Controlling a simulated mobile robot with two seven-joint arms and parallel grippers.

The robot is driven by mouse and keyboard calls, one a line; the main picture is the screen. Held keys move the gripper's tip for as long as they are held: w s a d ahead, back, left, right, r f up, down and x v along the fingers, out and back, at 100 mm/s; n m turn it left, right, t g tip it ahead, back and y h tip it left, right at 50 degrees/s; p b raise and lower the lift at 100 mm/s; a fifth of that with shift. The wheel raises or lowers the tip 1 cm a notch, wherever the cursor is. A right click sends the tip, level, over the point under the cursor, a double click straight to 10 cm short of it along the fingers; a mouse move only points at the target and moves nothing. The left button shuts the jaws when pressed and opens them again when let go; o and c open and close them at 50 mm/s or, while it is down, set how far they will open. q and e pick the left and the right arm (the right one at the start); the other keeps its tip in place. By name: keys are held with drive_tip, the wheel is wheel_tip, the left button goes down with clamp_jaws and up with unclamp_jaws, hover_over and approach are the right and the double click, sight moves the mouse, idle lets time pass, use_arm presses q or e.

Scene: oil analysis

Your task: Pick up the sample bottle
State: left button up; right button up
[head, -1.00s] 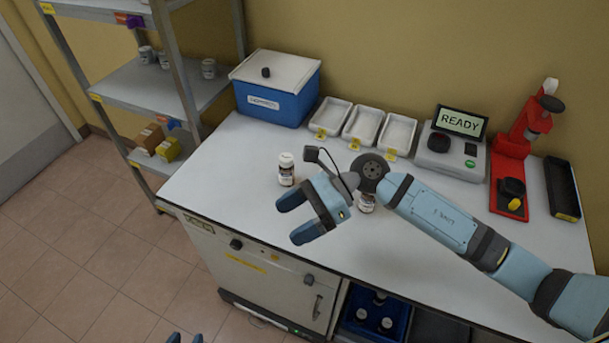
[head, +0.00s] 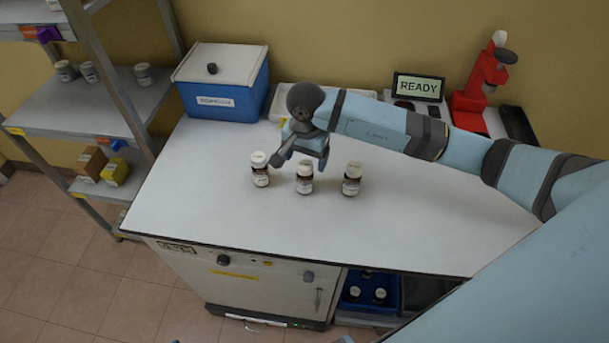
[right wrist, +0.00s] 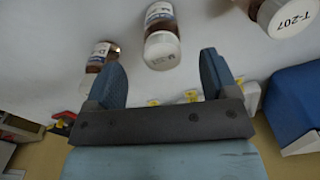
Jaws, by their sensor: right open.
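Three brown sample bottles with white caps and white labels stand upright in a row on the white bench: a left one (head: 260,170), a middle one (head: 304,179) and a right one (head: 352,180). My right gripper (head: 303,156) is open and empty, just behind the middle bottle and low over the bench. In the right wrist view the middle bottle (right wrist: 161,38) lies ahead of the gap between the open fingers (right wrist: 163,72), apart from them. The left bottle (right wrist: 286,14) shows its cap marked T-207 there, and the right bottle (right wrist: 100,57) is beside one finger.
A blue box with a white lid (head: 222,85) stands at the back left. A READY display (head: 418,87) and a red device (head: 482,85) stand at the back right. My arm partly hides the white trays. A shelf (head: 92,105) with containers is left. The bench front is clear.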

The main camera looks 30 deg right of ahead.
sight(305, 164)
drive_tip(key=shift+f, duration=0.8)
wheel_tip(305, 164, down, 4)
drive_tip(key=shift+w+f+p, duration=0.1)
drive_tip(key=shift+w+p, duration=0.05)
drive_tip(key=shift+p, duration=0.7)
drive_tip(key=shift+f, duration=0.6)
drive_tip(key=c, duration=1)
drive_tip(key=shift+r, duration=0.1)
drive_tip(key=shift+c, duration=0.2)
